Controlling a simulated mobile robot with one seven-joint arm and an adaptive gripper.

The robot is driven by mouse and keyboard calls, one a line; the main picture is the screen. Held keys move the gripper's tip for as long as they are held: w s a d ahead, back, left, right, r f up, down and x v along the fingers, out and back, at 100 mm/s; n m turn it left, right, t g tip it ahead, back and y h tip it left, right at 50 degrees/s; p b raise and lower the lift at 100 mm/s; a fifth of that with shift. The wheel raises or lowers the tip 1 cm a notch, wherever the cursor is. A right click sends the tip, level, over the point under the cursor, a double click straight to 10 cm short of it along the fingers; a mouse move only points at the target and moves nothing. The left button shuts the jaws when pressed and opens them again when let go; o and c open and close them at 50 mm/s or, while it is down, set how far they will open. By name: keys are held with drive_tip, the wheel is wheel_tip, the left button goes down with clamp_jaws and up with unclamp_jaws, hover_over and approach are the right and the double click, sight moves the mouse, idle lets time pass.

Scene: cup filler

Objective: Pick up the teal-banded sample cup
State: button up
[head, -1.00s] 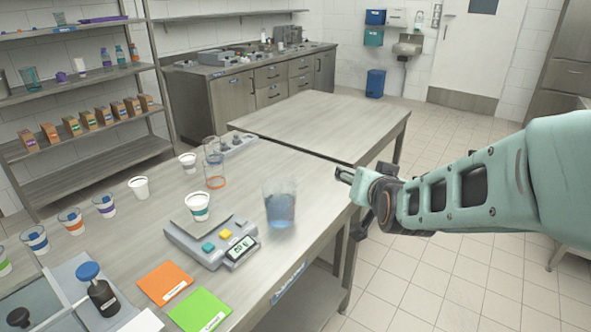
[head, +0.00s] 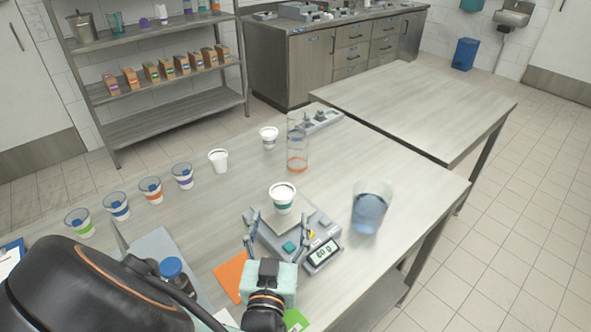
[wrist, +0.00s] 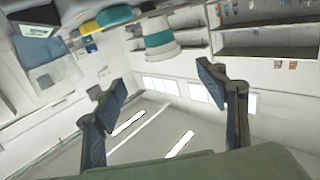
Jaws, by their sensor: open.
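The teal-banded sample cup (head: 283,203) is white and stands upright on the plate of a grey scale (head: 268,238). It also shows in the wrist view (wrist: 160,42), where it appears inverted. My gripper (head: 277,226) is open and empty, on the near side of the cup, with one finger toward each side of the scale. In the wrist view my gripper (wrist: 163,80) has its fingers spread, and the cup lies beyond the fingertips, roughly between them. No contact with the cup shows.
A jug of blue liquid (head: 370,208) stands right of the scale. A clear cylinder with orange rings (head: 297,150) stands behind it. Several banded cups, including an orange-banded one (head: 151,190), line the left. An orange card (head: 229,275) lies at the front. A second table (head: 410,100) is bare.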

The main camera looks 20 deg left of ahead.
sight(282, 191)
drive_tip(key=shift+w+a+r, duration=0.1)
drive_tip(key=shift+w+a, duration=0.05)
drive_tip(key=x, duration=0.4)
drive_tip(key=shift+w+p, duration=0.25)
drive_tip(key=shift+p, duration=0.05)
drive_tip(key=shift+a+f+p+x, duration=0.15)
drive_tip(key=shift+p+x, duration=0.05)
drive_tip(key=shift+x, duration=1.2)
drive_tip(key=shift+a+f+p+x, duration=0.1)
drive_tip(key=shift+a+p+x, duration=0.1)
drive_tip(key=shift+x, duration=1.2)
drive_tip(key=shift+s, duration=0.15)
